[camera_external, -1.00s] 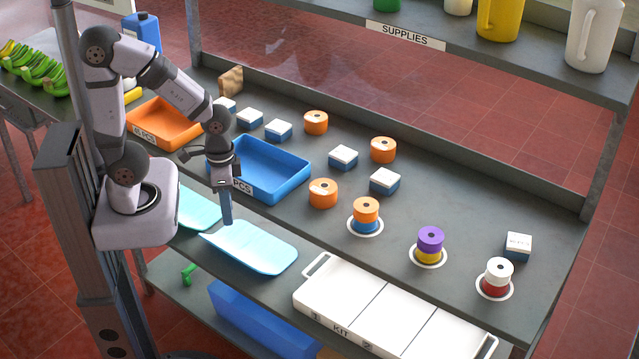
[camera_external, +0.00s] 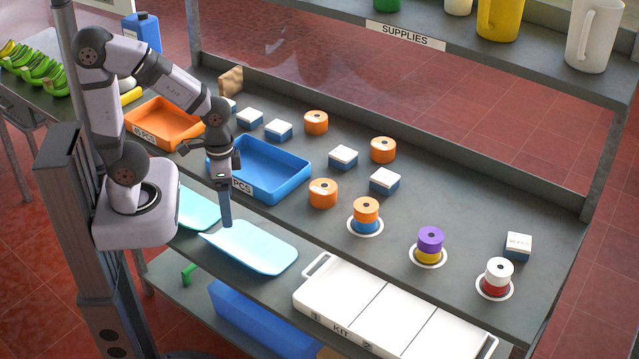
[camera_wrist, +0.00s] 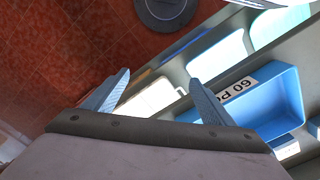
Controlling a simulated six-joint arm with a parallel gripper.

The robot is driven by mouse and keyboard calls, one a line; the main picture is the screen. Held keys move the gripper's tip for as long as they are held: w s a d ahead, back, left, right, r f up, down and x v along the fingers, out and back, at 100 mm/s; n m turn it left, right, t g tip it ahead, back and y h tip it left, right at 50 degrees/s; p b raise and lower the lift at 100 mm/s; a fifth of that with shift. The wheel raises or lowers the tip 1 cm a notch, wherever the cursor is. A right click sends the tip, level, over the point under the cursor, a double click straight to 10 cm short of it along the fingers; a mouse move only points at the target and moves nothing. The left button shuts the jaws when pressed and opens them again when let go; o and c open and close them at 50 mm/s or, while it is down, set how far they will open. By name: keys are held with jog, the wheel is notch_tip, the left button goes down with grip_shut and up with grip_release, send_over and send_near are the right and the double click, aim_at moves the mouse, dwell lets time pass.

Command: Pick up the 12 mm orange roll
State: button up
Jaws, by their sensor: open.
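Several orange rolls stand on the grey bench in the outside view: one at the back (camera_external: 316,122), one at the right back (camera_external: 383,150), one nearer the front (camera_external: 323,193), and one stacked on a blue roll (camera_external: 366,208). Their size marks are too small to read, so I cannot tell which is 12 mm. My gripper (camera_external: 227,222) points down beside the blue tray, above the left end of a light blue scoop-shaped tray, left of all the rolls. In the wrist view my gripper (camera_wrist: 163,92) is open with nothing between its fingers. No orange roll shows there.
A blue tray (camera_external: 292,182) and an orange tray (camera_external: 137,133) stand left of the rolls. Blue-and-white boxes (camera_external: 343,156) stand between rolls. A purple-on-yellow stack (camera_external: 431,239) and white-on-red stack (camera_external: 498,270) stand right. A white kit tray (camera_external: 385,310) lies in front.

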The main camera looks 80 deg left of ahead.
notch_tip(320, 180, up, 5)
notch_tip(320, 180, up, 3)
jog(key=t+y+p, duration=0.1)
jog(key=t+y, duration=0.2)
jog(key=t, duration=0.9)
send_over(311, 117)
jog(key=s, duration=0.1)
jog(key=s+f+h, duration=0.1)
jog(key=s+f, duration=0.1)
jog(key=s+f+t+h, duration=0.1)
jog(key=s+f, duration=0.1)
jog(key=f, duration=0.1)
jog(key=s+f+h, duration=0.2)
jog(key=f, duration=0.1)
jog(key=shift+a+m, duration=0.2)
jog(key=shift+m, duration=0.2)
jog(key=shift+t, duration=0.3)
jog(key=shift+p+x, duration=0.85)
jog(key=shift+x, duration=0.7)
jog(key=shift+p+x, duration=0.85)
jog(key=shift+x, duration=1.3)
jog(key=shift+s+a, duration=0.1)
jog(key=shift+a, duration=0.05)
